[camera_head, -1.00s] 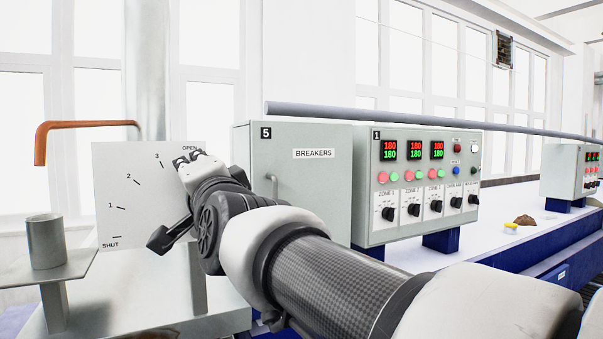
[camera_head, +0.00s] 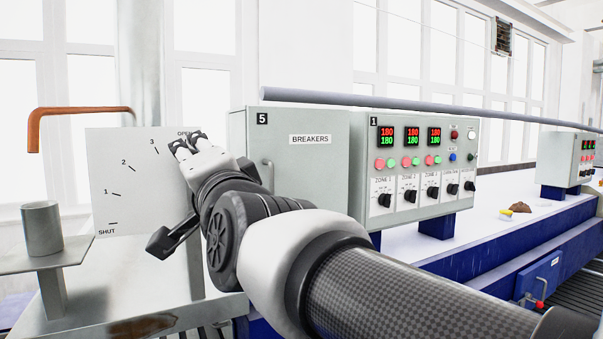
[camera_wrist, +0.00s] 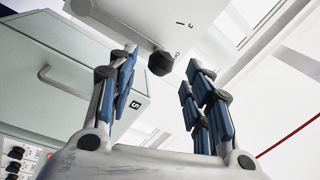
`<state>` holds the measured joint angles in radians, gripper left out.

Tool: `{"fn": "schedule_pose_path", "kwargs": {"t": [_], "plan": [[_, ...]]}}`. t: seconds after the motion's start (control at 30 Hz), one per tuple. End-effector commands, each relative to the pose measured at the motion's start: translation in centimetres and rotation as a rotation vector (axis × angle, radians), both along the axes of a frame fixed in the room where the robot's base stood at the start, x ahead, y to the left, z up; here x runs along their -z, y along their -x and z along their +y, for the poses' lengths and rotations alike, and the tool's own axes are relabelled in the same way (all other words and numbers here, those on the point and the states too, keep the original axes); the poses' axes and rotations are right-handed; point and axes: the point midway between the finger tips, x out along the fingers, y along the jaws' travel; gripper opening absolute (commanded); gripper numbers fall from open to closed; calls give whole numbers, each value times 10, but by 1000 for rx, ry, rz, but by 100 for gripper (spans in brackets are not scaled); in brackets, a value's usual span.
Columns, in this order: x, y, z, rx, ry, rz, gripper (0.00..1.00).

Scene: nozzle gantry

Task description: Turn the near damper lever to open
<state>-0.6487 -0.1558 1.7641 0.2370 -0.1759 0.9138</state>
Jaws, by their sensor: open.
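The damper's pale dial plate (camera_head: 135,185) stands at left in the head view, marked from SHUT at lower left through 1, 2 and 3 to OPEN at upper right. My gripper (camera_head: 187,143) is in front of its upper right corner, at the OPEN mark. The lever is hidden behind my gripper and wrist there. In the wrist view a black faceted knob (camera_wrist: 160,64), seemingly the lever's end, shows close to the 3 and the first letter of OPEN. My gripper (camera_wrist: 160,95) is open, and the knob shows beyond the gap between its fingers, apparently untouched.
The breaker cabinet (camera_head: 310,185), with a bar handle, stands just right of my wrist. The zone control panel (camera_head: 415,215) is beside it. A copper-coloured bent pipe (camera_head: 75,111) and a grey cup (camera_head: 42,229) on a shelf are at left.

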Motion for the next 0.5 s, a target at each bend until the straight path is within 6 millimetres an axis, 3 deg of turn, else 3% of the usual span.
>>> {"fn": "schedule_pose_path", "kwargs": {"t": [0.2, 0.5], "plan": [[5, 38, -27, 0, -2, -1, 46], [10, 60, -42, 0, 0, 0, 46]]}}
